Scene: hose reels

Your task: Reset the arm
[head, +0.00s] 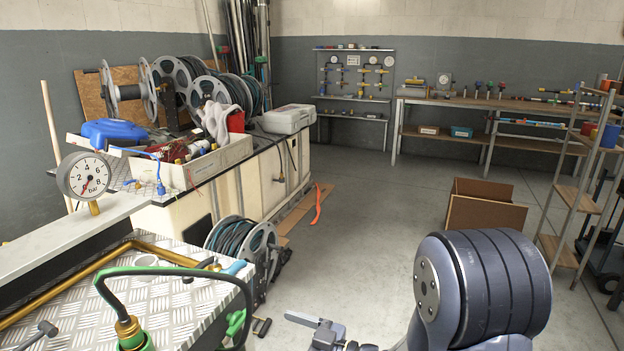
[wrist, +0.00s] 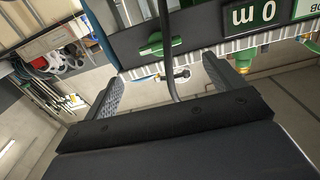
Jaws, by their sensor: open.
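My gripper (wrist: 168,85) is open in the wrist view, with one grey ribbed finger on each side of the picture. A thin black hose (wrist: 163,45) runs down the picture between the fingers. I cannot tell how far it is from them, but neither finger is closed on it. In the head view, part of my gripper (head: 318,328) shows low at the bottom middle, right of the metal bench. My large dark arm joint (head: 480,285) fills the lower right.
A tread-plate bench (head: 180,300) with a brass pipe, a green-ended hose (head: 130,330) and a pressure gauge (head: 84,176) stands at left. A hose reel (head: 245,250) sits beyond it. A cardboard box (head: 485,207) stands on the otherwise open middle floor.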

